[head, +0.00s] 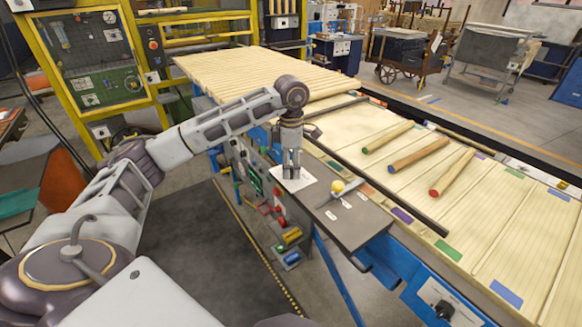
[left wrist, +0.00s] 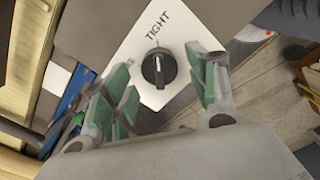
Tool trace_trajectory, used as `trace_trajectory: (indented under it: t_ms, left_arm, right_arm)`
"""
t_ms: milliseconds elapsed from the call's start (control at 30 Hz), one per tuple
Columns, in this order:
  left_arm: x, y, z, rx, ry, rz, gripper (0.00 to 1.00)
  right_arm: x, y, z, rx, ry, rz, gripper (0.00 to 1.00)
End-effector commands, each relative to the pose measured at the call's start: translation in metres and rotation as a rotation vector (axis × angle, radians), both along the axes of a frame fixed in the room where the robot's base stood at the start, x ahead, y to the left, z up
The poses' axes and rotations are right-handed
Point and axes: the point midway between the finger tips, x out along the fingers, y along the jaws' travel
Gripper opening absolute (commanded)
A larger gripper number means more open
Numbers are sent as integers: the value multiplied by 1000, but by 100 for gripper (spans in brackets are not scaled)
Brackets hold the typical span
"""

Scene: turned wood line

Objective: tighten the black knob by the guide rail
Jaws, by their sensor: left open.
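The black knob (left wrist: 158,68) sits on a white plate (left wrist: 150,30) marked TIGHT in the left wrist view. In the head view the white plate (head: 305,184) lies on a grey shelf (head: 362,222) beside the conveyor, and the knob is hidden by my gripper. My left gripper (head: 291,176) points down over this plate. In the left wrist view its green-padded fingers (left wrist: 162,72) are open, one on each side of the knob in the picture. I cannot tell whether they touch it. The dark guide rail (head: 390,194) runs along the conveyor. My right gripper is not in view.
A lever with a yellow ball (head: 338,187) stands just right of the plate. Several turned wood rods, one with a red end (head: 452,172), lie on the belt. Another black knob (head: 445,310) is on the blue panel at lower right. A yellow-framed machine (head: 95,60) stands behind.

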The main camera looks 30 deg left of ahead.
Motion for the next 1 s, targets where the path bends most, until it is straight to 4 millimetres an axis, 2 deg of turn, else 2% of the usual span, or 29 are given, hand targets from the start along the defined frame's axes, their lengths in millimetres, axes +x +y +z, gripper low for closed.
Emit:
trace_trajectory:
  t_ms: [600,1000]
  left_arm:
    - [1,0,81,0,-2,-1,58]
    - [0,1,104,0,-2,0,58]
  right_arm:
    - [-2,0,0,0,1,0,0]
    - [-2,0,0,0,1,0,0]
